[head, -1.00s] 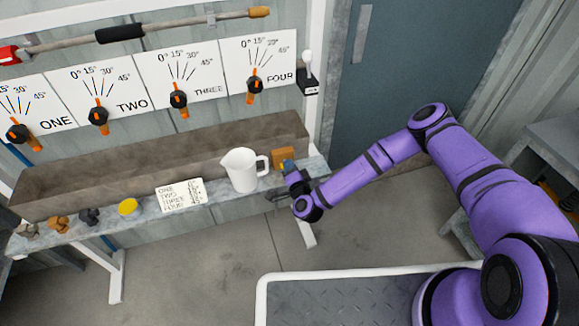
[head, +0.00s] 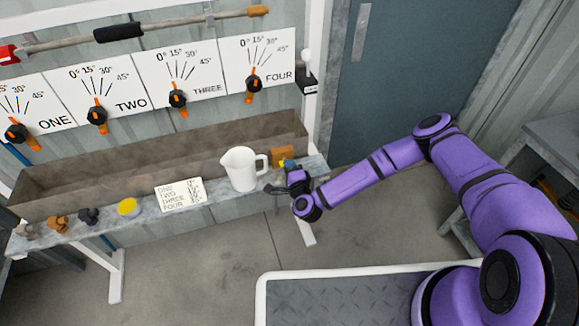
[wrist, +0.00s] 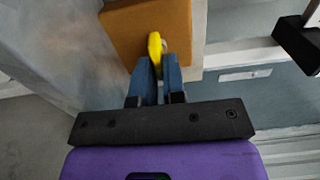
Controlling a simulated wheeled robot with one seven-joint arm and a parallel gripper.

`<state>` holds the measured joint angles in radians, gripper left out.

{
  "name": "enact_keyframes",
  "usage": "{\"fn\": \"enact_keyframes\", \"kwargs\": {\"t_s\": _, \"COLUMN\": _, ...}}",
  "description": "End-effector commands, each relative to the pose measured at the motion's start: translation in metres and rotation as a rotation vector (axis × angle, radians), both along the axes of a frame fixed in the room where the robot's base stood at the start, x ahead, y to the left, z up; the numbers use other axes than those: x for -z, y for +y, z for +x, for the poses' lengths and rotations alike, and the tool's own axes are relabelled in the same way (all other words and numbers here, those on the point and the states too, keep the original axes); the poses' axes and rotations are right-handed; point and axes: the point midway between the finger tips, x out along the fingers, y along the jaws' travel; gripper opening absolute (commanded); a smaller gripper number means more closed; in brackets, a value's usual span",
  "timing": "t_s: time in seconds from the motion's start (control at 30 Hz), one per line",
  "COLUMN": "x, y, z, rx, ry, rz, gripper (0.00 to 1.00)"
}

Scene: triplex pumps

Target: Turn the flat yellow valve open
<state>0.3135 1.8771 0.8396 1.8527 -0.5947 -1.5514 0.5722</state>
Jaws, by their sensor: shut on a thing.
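The flat yellow valve (wrist: 154,46) shows in the wrist view as a narrow yellow handle on the front of an orange-brown block (wrist: 180,22). My gripper (wrist: 158,66) is shut on the valve, with its two blue fingers on either side of the yellow part. In the head view the block (head: 283,153) stands at the right end of the shelf. My gripper (head: 284,170) reaches it from the front right. A bit of yellow (head: 282,163) shows there, mostly hidden by the gripper.
A white pitcher (head: 240,170) stands close to the left of my gripper. A stone trough (head: 150,165) runs behind it. A sign (head: 180,195), a yellow-topped item (head: 128,207) and small fittings (head: 58,224) lie farther left. The floor in front is clear.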

Motion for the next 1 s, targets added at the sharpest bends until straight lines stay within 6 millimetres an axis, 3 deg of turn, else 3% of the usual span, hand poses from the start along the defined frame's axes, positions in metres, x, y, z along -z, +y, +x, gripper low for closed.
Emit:
{"fn": "enact_keyframes", "kwargs": {"t_s": 0.2, "x": 0.001, "y": -0.001, "z": 0.000, "rx": 0.001, "ry": 0.002, "rz": -0.001, "gripper": 0.00}}
{"fn": "enact_keyframes", "kwargs": {"t_s": 0.23, "x": 0.001, "y": -0.001, "z": 0.000, "rx": 0.001, "ry": 0.002, "rz": -0.001, "gripper": 0.13}}
{"fn": "enact_keyframes", "kwargs": {"t_s": 0.33, "x": 0.001, "y": -0.001, "z": 0.000, "rx": 0.001, "ry": 0.002, "rz": -0.001, "gripper": 0.36}}
{"fn": "enact_keyframes", "kwargs": {"t_s": 0.7, "x": 0.001, "y": -0.001, "z": -0.005, "rx": -0.001, "ry": 0.002, "rz": -0.002, "gripper": 0.36}}
{"fn": "enact_keyframes", "kwargs": {"t_s": 1.0, "x": 0.001, "y": -0.015, "z": -0.052, "rx": -0.001, "ry": 0.004, "rz": 0.000, "gripper": 0.36}}
